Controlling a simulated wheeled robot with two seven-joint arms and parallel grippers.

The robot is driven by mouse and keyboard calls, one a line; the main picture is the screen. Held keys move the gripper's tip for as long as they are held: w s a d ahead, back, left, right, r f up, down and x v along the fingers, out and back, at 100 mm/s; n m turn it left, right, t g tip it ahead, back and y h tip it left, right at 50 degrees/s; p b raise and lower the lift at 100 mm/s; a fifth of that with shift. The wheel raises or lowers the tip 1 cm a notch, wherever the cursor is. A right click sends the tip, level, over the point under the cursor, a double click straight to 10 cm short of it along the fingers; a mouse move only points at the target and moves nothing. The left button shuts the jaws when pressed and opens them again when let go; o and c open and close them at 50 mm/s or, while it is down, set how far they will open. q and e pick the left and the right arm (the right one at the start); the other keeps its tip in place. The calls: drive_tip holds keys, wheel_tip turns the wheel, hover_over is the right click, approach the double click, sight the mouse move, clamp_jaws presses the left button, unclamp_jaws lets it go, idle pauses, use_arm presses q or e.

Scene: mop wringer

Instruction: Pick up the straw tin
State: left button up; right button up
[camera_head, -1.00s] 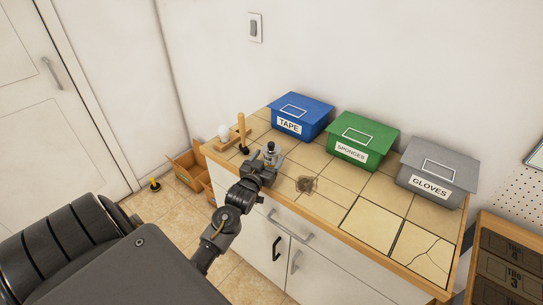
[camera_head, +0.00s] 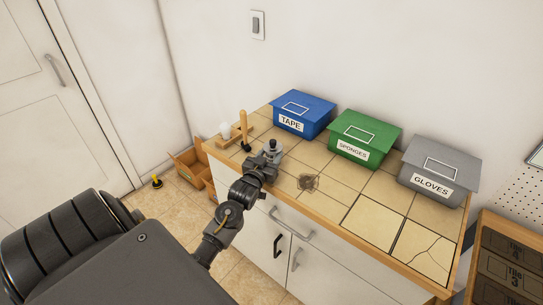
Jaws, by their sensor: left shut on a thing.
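A small grey, round-topped tin (camera_head: 273,145), which I take to be the straw tin, is at the front left of the tiled counter (camera_head: 335,165). My left gripper (camera_head: 268,157) reaches it from the front, and its jaws are shut on it. The gripper hides the tin's lower part, so I cannot tell whether it touches the counter. My right gripper is not in view.
A wooden stand (camera_head: 244,128) with an upright peg and a white thing is just left of the tin. Blue TAPE (camera_head: 303,114), green SPONGES (camera_head: 363,138) and grey GLOVES (camera_head: 438,171) bins line the wall. The front right is clear.

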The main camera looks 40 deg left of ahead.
sight(271, 146)
use_arm(q)
drive_tip(key=shift+r, duration=0.15)
drive_tip(key=shift+r+b, duration=0.55)
drive_tip(key=shift+r, duration=0.85)
drive_tip(key=s+d+r+b, duration=0.1)
drive_tip(key=s+d+r, duration=0.5)
drive_tip(key=s+r, duration=0.4)
drive_tip(key=shift+b+v, duration=0.3)
drive_tip(key=shift+v, duration=0.75)
drive_tip(key=shift+d, duration=0.2)
